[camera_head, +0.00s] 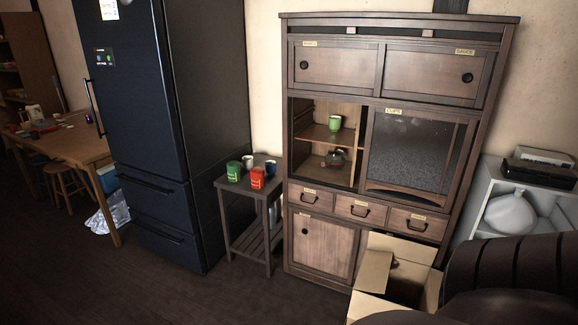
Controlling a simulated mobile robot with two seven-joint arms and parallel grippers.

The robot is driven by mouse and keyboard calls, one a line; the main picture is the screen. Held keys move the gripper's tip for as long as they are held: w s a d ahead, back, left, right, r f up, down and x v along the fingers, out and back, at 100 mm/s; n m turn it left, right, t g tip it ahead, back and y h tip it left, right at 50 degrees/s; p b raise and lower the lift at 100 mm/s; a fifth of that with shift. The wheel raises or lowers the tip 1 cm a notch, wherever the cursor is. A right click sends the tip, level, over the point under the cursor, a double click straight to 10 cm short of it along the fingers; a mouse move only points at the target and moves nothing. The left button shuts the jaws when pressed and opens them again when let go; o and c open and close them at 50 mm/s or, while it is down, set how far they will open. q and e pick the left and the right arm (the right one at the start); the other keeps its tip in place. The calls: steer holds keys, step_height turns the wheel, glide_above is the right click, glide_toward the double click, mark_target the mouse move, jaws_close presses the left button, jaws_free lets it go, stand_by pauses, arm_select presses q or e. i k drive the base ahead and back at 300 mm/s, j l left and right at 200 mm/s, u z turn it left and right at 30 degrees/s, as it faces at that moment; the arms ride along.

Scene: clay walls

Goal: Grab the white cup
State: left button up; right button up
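A small white cup (248,161) stands at the back of a small dark side table (231,184), close to the wall side. A green can-like container (233,172) stands in front of it to the left, and a red one (257,178) in front to the right. A dark blue cup (270,167) stands to its right. The containers in front partly cover the white cup. Neither of my grippers shows in this view.
A wooden cabinet (370,212) stands right of the side table, with a green cup (335,123) and a teapot (335,158) on its open shelves. A dark fridge (160,110) stands left. An open cardboard box (372,270) sits in front of the cabinet. Floor before the side table is clear.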

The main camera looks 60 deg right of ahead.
mark_target(247, 161)
steer(key=z, duration=1.65)
steer(key=i+j+z, duration=0.15)
steer(key=j+z, duration=0.15)
steer(key=i+j+z, duration=0.1)
steer(key=j+z, duration=0.25)
steer(key=i+j+z, duration=0.1)
steer(key=j, duration=0.45)
steer(key=i+j+z, duration=0.15)
steer(key=j, duration=0.45)
steer(key=j+z, duration=0.1)
steer(key=j, duration=0.45)
steer(key=i+j, duration=0.1)
steer(key=j, duration=0.5)
steer(key=i+j, duration=0.1)
steer(key=j, duration=1.05)
steer(key=i, duration=0.05)
